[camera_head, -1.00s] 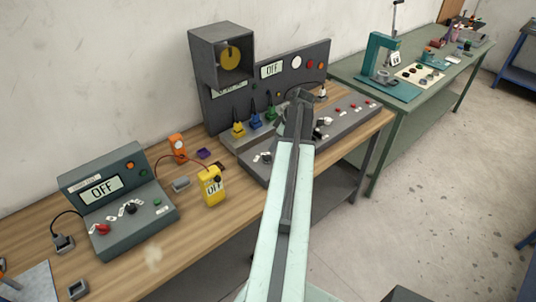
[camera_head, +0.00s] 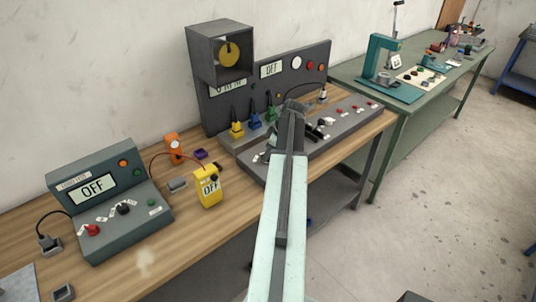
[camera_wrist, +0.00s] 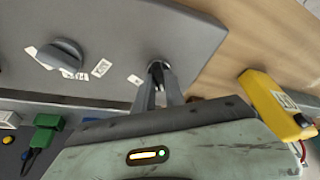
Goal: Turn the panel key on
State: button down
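The grey control panel (camera_head: 250,172) stands on the wooden bench, with a sloping front desk and an upright back board. Its display (camera_head: 271,70) reads OFF. My gripper (camera_head: 272,148) points down over the left part of the desk, partly hidden by my arm. The panel key is not clearly visible; the fingers cover that spot. I cannot tell whether they hold it. A dark grey knob (camera_wrist: 63,52) sits to the left in the wrist view.
Yellow, blue and green plugs (camera_head: 237,129) stand at the panel's back left. A yellow meter (camera_head: 208,188) and a grey-green box (camera_head: 108,205) reading OFF stand on the bench to the left. A green table (camera_head: 440,80) is at the right.

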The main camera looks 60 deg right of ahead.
jog(key=shift+m, duration=0.3)
jog(key=m+h, duration=0.1)
jog(key=m, duration=0.1)
jog(key=m+h, duration=0.1)
jog(key=m, duration=0.2)
jog(key=shift+a+m, duration=0.2)
jog(key=shift+m, duration=0.1)
jog(key=m+g+h, duration=0.1)
jog(key=m+h, duration=0.1)
jog(key=m, duration=0.3)
jog(key=shift+w+m, duration=0.1)
jog(key=shift+m, duration=0.2)
jog(key=shift+h, duration=0.3)
jog(key=c, duration=1.4)
grip_release()
